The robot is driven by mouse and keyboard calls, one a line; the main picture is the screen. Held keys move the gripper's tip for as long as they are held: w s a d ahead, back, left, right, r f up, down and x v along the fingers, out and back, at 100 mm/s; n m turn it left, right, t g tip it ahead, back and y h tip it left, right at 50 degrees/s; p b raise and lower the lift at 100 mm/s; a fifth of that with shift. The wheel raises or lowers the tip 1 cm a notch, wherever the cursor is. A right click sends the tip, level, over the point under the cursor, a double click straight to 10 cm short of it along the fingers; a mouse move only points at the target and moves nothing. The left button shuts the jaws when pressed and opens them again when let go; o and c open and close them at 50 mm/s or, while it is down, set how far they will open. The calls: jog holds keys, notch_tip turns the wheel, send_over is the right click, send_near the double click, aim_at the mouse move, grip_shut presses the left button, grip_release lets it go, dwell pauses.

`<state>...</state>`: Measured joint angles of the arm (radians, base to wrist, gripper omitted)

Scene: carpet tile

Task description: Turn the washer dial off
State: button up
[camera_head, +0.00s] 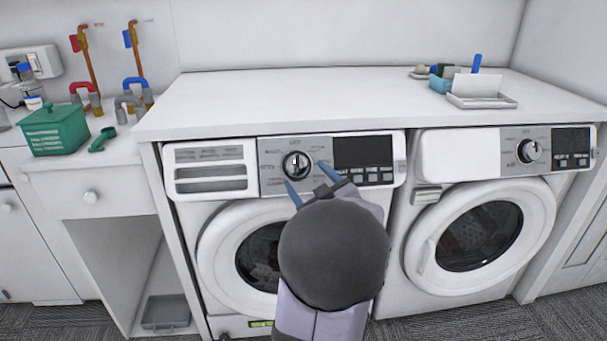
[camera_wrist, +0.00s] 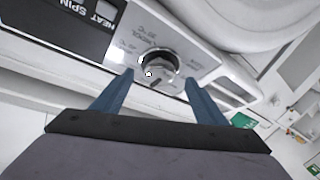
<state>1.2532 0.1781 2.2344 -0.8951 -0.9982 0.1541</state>
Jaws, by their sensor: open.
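The washer dial (camera_head: 297,165) is a round silver knob with a dark ring on the grey panel of the left front-loading machine (camera_head: 212,208). It also shows in the wrist view (camera_wrist: 158,70), near the middle, with printed labels around it. My gripper (camera_head: 307,180) is open, with two blue fingers pointing at the panel. In the wrist view the fingertips (camera_wrist: 159,80) are spread to either side of the dial. I cannot tell whether either finger touches it. The forearm and wrist hide part of the left machine's door.
A second machine (camera_head: 480,220) with its own dial (camera_head: 529,151) stands at the right. The white countertop (camera_head: 300,95) juts above both. A dark display (camera_head: 362,152) with buttons sits right of the dial. A green box (camera_head: 55,130) stands on the left counter.

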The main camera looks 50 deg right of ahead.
jog(key=v, duration=0.3)
jog(key=shift+s+a, duration=0.15)
jog(key=shift+s, duration=0.05)
dwell(0.3)
